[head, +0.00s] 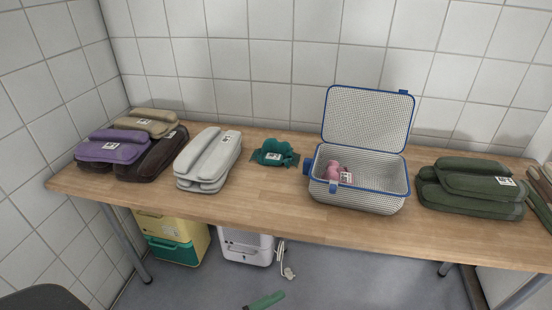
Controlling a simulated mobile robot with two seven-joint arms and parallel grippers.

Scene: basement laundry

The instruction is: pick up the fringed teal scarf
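The teal scarf (274,153) lies bunched up on the wooden table (262,196), a little behind the table's middle. It has a ragged edge and a small white tag on its front. It sits between a pile of light grey folded cloth (209,158) on its left and an open white basket on its right. Neither of my grippers shows in the head view.
The basket (360,197) has a blue rim, a raised lid (368,118) and a pink item (334,171) inside. Dark green folded cloths (470,187) lie right; purple (112,148), tan and brown ones lie left. Bare table runs along the front. Bins (172,238) stand underneath.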

